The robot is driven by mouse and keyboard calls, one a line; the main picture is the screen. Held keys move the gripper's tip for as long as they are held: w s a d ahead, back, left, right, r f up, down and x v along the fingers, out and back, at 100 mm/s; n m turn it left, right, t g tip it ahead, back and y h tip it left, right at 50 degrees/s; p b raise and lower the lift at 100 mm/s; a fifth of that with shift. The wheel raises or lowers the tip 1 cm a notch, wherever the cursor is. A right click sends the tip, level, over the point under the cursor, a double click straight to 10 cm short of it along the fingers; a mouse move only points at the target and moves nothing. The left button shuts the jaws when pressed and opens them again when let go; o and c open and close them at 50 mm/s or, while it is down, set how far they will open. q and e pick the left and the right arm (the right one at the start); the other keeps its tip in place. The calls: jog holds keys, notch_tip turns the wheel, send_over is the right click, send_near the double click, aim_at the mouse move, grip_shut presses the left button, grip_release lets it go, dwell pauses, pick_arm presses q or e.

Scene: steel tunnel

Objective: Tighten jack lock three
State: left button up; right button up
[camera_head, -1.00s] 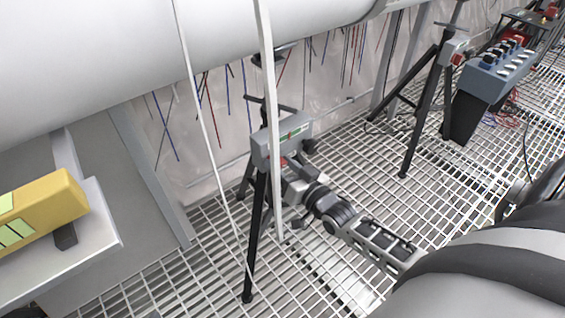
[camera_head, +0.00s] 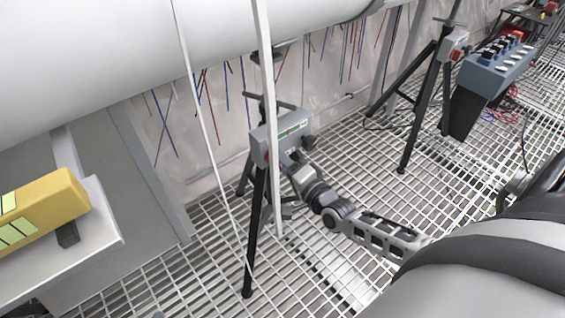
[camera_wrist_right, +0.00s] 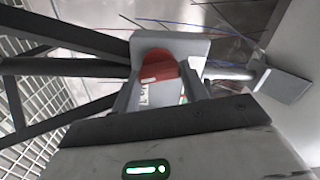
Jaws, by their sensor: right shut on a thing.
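A black tripod jack with a grey head box (camera_head: 291,134) stands mid-picture in the head view, partly behind a white post. Its grey box (camera_wrist_right: 196,46) also shows in the wrist view, with a red lock knob (camera_wrist_right: 158,64) on its face. My right gripper (camera_head: 287,161) reaches the near face of the box from the lower right. In the wrist view its two fingers (camera_wrist_right: 160,90) are shut on the red knob, one on each side. The knob is mostly hidden by my gripper in the head view. My left gripper is not in view.
A second tripod jack (camera_head: 424,110) with a red part stands behind to the right, near a blue-grey control box (camera_head: 497,70). A white pipe (camera_head: 90,60) runs overhead. A thin white post (camera_head: 268,90) stands close before the jack. A yellow case (camera_head: 45,208) lies at left.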

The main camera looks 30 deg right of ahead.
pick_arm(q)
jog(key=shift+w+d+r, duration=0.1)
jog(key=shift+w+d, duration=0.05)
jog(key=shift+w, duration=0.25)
pick_arm(e)
jog(key=m, duration=0.2)
jog(key=shift+f+m, duration=0.1)
jog(key=shift+m, duration=0.3)
pick_arm(q)
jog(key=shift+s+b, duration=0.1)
jog(key=shift+b, duration=0.2)
pick_arm(e)
jog(key=o, duration=1)
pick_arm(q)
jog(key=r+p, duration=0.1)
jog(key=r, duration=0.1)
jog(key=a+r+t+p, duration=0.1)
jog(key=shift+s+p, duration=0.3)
pick_arm(e)
jog(key=s, duration=0.5)
jog(key=s+d, duration=0.1)
jog(key=s, duration=1)
jog(key=shift+d, duration=0.15)
